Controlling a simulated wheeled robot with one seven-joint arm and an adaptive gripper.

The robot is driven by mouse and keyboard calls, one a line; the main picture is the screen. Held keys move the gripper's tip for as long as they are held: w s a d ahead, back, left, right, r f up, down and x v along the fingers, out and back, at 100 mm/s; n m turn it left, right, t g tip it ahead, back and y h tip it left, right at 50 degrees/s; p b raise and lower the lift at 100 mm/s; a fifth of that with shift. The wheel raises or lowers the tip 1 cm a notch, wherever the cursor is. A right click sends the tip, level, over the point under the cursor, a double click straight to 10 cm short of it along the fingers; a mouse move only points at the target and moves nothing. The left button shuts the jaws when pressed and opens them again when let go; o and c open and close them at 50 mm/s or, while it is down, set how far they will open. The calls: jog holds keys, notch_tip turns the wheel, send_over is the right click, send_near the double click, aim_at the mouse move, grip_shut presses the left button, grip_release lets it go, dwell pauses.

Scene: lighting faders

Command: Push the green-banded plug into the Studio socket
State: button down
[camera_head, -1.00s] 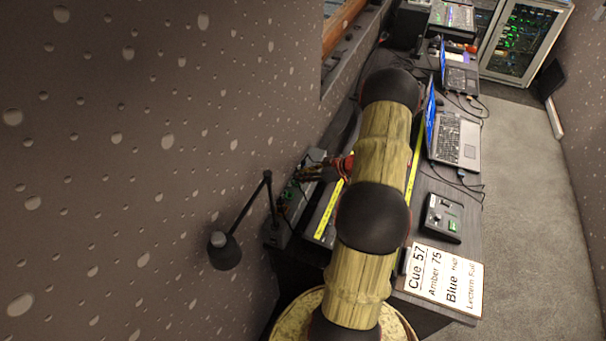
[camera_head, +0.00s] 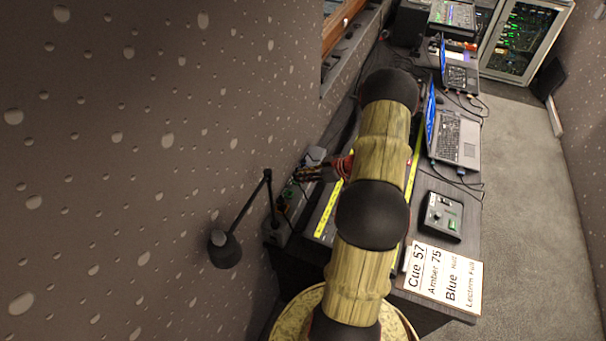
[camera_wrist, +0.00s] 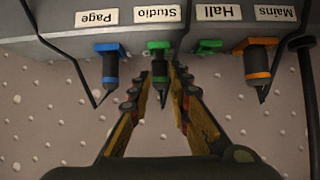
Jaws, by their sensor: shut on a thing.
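In the wrist view the green-banded plug (camera_wrist: 158,66) is a black plug with a green band. In the head view my gripper (camera_head: 312,173) is small and reaches left to the dark socket box (camera_head: 280,236) near the wall; the plug cannot be made out there.
A blue-banded plug (camera_wrist: 110,68) is at Page and an orange-banded plug (camera_wrist: 257,66) at Mains. A green piece (camera_wrist: 208,46) shows under Hall with no plug body. Black cables hang close by. A desk lamp (camera_head: 226,250) stands near the box.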

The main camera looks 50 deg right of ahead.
jog(key=shift+s+a+f, duration=0.1)
jog(key=shift+f, duration=0.7)
dwell(1.1)
jog(key=c, duration=1.6)
grip_release()
jog(key=shift+r, duration=0.1)
jog(key=v, duration=1.2)
